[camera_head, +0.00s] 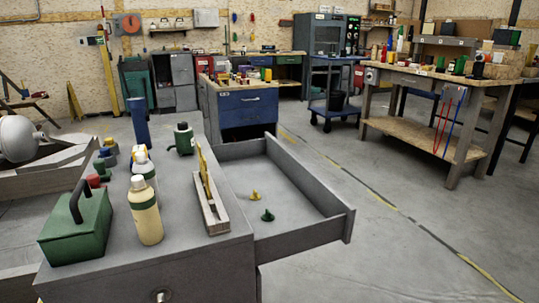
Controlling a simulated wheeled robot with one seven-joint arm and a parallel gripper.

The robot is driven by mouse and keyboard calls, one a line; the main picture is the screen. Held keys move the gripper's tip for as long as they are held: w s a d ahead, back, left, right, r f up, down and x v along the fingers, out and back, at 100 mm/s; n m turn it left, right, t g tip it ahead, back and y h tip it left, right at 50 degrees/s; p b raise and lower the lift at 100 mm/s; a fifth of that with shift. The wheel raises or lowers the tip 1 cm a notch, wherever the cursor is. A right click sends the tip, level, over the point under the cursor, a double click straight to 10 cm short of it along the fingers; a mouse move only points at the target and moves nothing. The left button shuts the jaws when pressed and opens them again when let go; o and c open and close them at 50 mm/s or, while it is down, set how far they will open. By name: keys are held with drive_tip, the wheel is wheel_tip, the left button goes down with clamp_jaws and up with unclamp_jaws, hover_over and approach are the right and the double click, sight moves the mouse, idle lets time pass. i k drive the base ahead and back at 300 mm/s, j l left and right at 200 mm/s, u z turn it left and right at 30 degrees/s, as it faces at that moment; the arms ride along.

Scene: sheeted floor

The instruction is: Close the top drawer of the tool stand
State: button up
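The tool stand (203,256) is a grey cabinet in the near foreground. Its top drawer (302,187) is pulled out far to the right, with its grey floor and walls showing. A yellow piece (254,195) and a dark green piece (267,215) lie inside the drawer. The drawer's front panel (348,226) is at its right end, turned away from the camera. My gripper is not in view. A pale rounded part at the left edge looks like a link of my arm.
On the stand are a green metal box (78,227), a cream bottle (146,212), a dark green canister (184,139) and a wooden block with a yellow tool (211,199). A blue-drawer workbench (246,108) stands behind. Floor right of the drawer is clear.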

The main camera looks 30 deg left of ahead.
sight(309, 214)
drive_tip(key=i+j+u, duration=0.1)
drive_tip(key=i+u, duration=0.15)
drive_tip(key=i, duration=0.2)
drive_tip(key=i+u, duration=0.2)
drive_tip(key=i, duration=0.3)
drive_tip(key=i+l+u, duration=0.1)
drive_tip(key=i+u, duration=0.15)
drive_tip(key=i, duration=0.2)
drive_tip(key=i+l+u, duration=0.2)
drive_tip(key=i, duration=0.25)
drive_tip(key=i+l+u, duration=0.25)
drive_tip(key=i, duration=0.2)
drive_tip(key=u, duration=1.7)
drive_tip(key=k+l+z, duration=0.15)
drive_tip(key=k+z, duration=0.2)
drive_tip(key=k, duration=0.15)
